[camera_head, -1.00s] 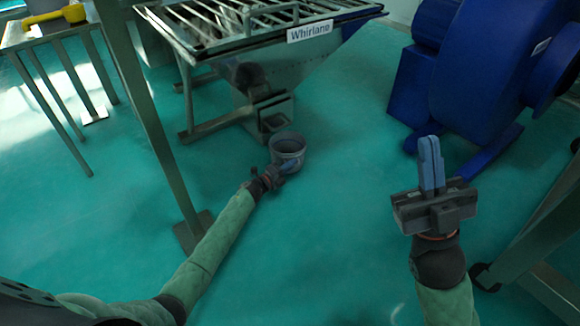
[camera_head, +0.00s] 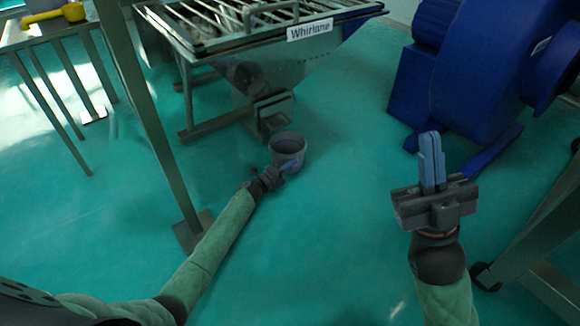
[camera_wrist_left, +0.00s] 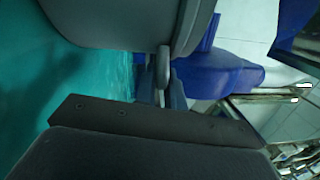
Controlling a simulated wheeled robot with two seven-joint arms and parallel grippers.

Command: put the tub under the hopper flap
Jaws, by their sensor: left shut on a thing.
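The grey tub (camera_head: 289,146) is upright and open at the top, near the middle of the head view. My left gripper (camera_head: 283,168) is shut on the near side of the tub. In the left wrist view the tub (camera_wrist_left: 130,18) fills the upper part, with the gripper fingers (camera_wrist_left: 165,90) at it. The hopper flap (camera_head: 272,108) is at the low outlet of the Whirlane hopper (camera_head: 300,75), just behind and left of the tub. The tub is in front of the outlet, not beneath it. My right gripper (camera_head: 432,160) has its blue fingers together, with nothing visible between them.
A metal post with a foot (camera_head: 193,230) stands left of my left arm. A large blue machine (camera_head: 470,80) is at the right rear. A table with a yellow object (camera_head: 74,12) is at the left rear. The green floor is clear right of the tub.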

